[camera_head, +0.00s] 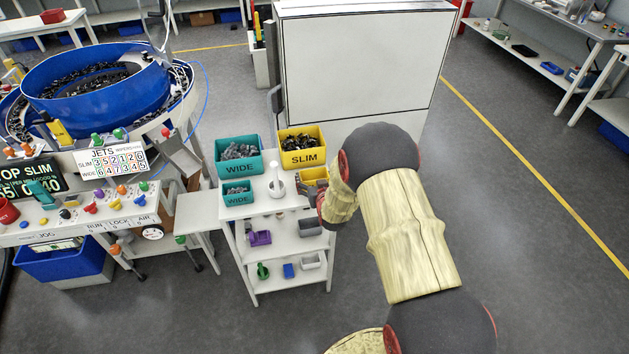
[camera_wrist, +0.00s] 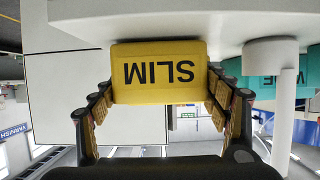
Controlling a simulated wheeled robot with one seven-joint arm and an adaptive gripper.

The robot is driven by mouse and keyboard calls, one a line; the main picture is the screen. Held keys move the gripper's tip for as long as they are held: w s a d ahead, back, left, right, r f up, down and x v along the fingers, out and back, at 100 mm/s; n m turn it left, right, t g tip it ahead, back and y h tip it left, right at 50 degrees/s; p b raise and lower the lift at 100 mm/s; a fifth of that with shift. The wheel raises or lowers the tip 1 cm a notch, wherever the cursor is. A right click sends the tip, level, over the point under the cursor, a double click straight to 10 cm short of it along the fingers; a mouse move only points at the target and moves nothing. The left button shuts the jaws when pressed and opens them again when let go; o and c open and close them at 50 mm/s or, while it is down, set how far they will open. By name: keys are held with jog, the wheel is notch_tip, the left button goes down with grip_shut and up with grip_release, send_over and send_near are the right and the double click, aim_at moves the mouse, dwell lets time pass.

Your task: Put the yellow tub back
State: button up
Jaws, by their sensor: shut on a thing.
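The small yellow tub (camera_wrist: 160,88) marked SLIM is upside down in the wrist view because that picture is inverted. My gripper (camera_wrist: 162,95) is shut on it, one finger on each side. In the head view the small yellow tub (camera_head: 313,174) is at the front right of the cart top, partly hidden by my arm. My fingers are mostly hidden there too. The tub is level and at or just above the cart top (camera_head: 257,200); I cannot tell whether it touches.
A larger yellow SLIM bin (camera_head: 302,152) with dark parts stands behind the tub. Teal WIDE bins, large (camera_head: 239,165) and small (camera_head: 238,198), stand left. A white post (camera_head: 275,180) stands close to the tub's left. A tall white cabinet (camera_head: 355,75) is behind the cart.

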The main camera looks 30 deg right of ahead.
jog(key=o, duration=1.1)
jog(key=shift+f, duration=0.2)
jog(key=shift+o, duration=0.3)
